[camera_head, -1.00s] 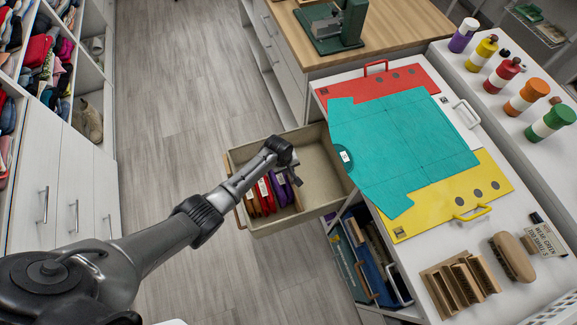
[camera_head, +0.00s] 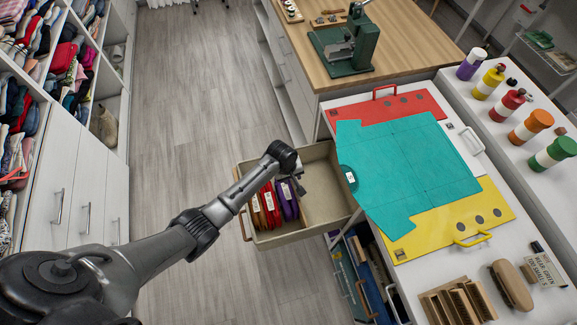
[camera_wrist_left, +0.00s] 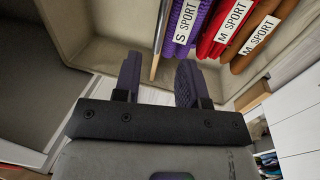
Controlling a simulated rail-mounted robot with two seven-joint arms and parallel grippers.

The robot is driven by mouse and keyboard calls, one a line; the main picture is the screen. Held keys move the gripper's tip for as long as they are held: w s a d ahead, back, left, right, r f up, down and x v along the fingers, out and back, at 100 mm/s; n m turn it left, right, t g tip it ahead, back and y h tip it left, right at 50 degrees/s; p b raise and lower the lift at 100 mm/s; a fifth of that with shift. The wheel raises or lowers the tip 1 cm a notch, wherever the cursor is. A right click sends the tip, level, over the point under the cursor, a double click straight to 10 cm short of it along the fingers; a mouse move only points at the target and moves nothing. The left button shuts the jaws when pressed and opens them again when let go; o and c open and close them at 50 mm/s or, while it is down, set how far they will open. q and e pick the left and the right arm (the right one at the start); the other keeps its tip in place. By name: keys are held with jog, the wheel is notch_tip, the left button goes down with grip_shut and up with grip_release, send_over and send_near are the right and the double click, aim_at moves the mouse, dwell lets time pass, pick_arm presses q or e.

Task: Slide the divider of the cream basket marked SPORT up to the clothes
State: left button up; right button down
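The cream basket (camera_head: 325,216) is pulled out from under the white counter. Brown, red and purple clothes (camera_head: 271,208) stand in its left part, with tags reading M SPORT and S SPORT in the left wrist view (camera_wrist_left: 232,22). The thin divider (camera_wrist_left: 160,42) stands just beside the purple clothes, with a small gap; the basket's other part is empty. My left gripper (camera_head: 299,187) is over the basket at the divider. In the left wrist view, its fingers (camera_wrist_left: 158,82) are apart, with the divider's edge showing between them; contact is unclear. My right gripper is not in view.
The white counter (camera_head: 390,180) to the right carries red, teal and yellow sheets, brushes and a sign. Below the basket is an open drawer with blue and green items (camera_head: 362,270). Clothes cubbies (camera_head: 60,60) line the left. The floor between is clear.

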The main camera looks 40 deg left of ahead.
pick_arm(q)
jog(key=shift+s+a+r+p, duration=0.15)
jog(key=shift+r+p, duration=0.05)
jog(key=shift+r, duration=0.75)
jog(key=shift+s+a+r+p, duration=0.15)
jog(key=shift+r+p, duration=0.1)
jog(key=shift+r, duration=0.7)
jog(key=shift+s+a+r+p, duration=0.1)
jog(key=shift+s+r+p, duration=0.1)
jog(key=shift+r, duration=0.75)
